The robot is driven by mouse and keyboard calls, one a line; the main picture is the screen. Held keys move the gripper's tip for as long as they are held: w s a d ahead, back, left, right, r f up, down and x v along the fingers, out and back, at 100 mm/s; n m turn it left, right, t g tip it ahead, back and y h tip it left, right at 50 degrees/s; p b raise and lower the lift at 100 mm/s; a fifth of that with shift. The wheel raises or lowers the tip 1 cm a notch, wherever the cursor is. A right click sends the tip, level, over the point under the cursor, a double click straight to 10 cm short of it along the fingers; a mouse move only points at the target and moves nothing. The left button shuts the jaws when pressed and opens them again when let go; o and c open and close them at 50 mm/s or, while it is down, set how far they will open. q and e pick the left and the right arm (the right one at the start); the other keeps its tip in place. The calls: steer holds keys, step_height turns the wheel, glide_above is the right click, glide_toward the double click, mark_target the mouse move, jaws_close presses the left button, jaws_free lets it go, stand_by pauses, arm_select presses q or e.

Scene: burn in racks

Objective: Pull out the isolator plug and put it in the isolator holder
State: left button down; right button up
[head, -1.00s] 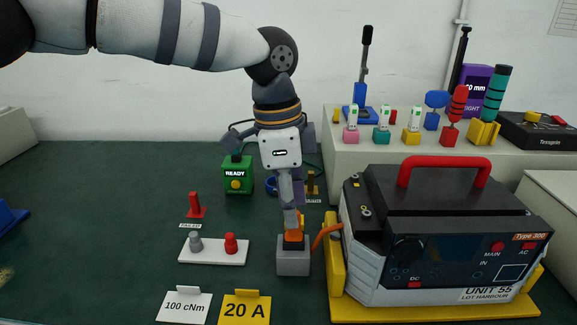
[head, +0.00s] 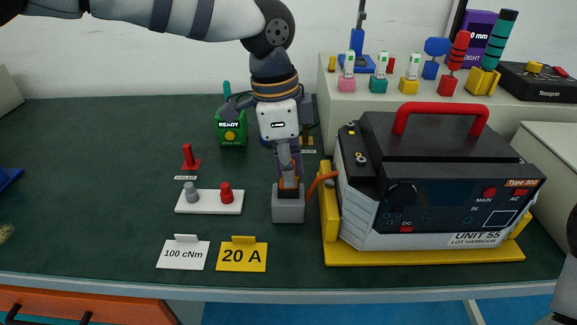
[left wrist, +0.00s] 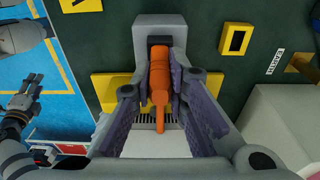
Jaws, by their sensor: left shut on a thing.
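The orange plug (left wrist: 160,78) shows between my left fingers in the left wrist view, with its far end at the dark opening of a grey block (left wrist: 167,28). In the head view the grey block (head: 288,209) stands on the green mat, and an orange cable (head: 319,183) runs from it to the unit. My left gripper (head: 290,181) points down at the block's top, shut on the plug, which it mostly hides in the head view. I cannot tell how deep the plug sits. My right gripper (left wrist: 32,92) shows at the left wrist view's left edge; its jaw state is unclear.
The unit (head: 440,190) on its yellow base stands close to the right of the block. A white tray (head: 209,207) with two pegs, a white card (head: 183,255) and a yellow card (head: 242,257) lie to the left and front.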

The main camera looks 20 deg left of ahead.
arm_select(q)
steer(key=shift+r+p, duration=0.3)
steer(key=shift+r, duration=0.45)
arm_select(e)
steer(key=shift+w+r, duration=0.35)
steer(key=shift+w, duration=0.05)
stand_by(0.3)
arm_select(q)
steer(key=shift+r, duration=1.1)
arm_select(e)
steer(key=shift+w+r+t, duration=0.35)
steer(key=shift+t, duration=0.05)
